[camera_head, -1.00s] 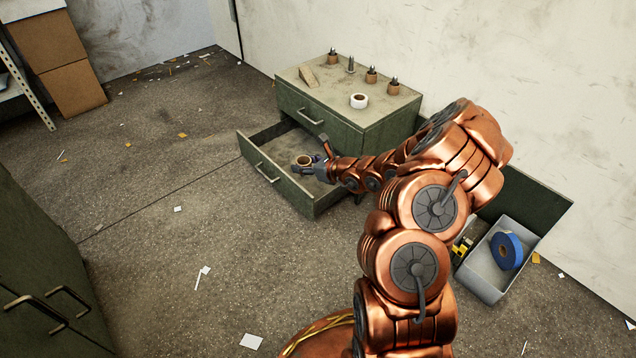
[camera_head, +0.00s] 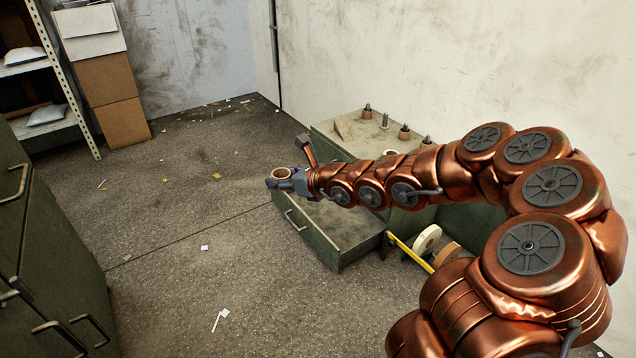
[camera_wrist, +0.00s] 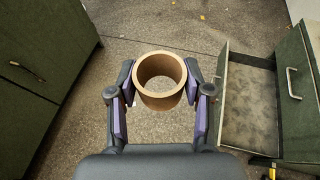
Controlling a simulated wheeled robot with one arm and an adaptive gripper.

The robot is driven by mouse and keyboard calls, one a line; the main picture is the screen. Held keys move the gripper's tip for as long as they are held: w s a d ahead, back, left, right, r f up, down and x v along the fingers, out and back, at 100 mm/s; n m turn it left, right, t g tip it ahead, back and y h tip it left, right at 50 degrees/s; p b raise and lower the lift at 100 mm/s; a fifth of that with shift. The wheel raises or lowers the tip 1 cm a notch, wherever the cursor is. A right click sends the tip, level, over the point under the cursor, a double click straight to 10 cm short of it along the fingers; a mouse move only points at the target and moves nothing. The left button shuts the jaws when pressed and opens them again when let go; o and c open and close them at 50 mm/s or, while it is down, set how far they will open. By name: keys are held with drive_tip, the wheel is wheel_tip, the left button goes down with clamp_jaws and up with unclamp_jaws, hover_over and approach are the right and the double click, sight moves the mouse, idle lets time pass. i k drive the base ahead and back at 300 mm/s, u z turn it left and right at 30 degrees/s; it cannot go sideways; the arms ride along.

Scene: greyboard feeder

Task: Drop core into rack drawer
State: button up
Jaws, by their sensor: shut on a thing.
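The core, a short brown cardboard tube (camera_head: 281,174), is held with its open end up in my gripper (camera_head: 283,181). In the wrist view the two fingers grip the core (camera_wrist: 160,102) from both sides, with bare floor below it. The rack drawer (camera_head: 345,222) is pulled out of the green cabinet and its visible floor looks empty. In the wrist view the drawer (camera_wrist: 250,105) lies to the right of the core, apart from it. My forearm hides part of the drawer in the head view.
A white roll (camera_head: 427,239) and yellow strip (camera_head: 408,252) are beside the drawer. A green cabinet (camera_head: 60,260) stands left; open floor lies between.

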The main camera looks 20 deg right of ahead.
sight(337, 213)
drive_tip(key=u, duration=0.5)
drive_tip(key=i, duration=5.2)
drive_tip(key=z, duration=4.2)
drive_tip(key=i, duration=0.45)
drive_tip(key=u, duration=0.1)
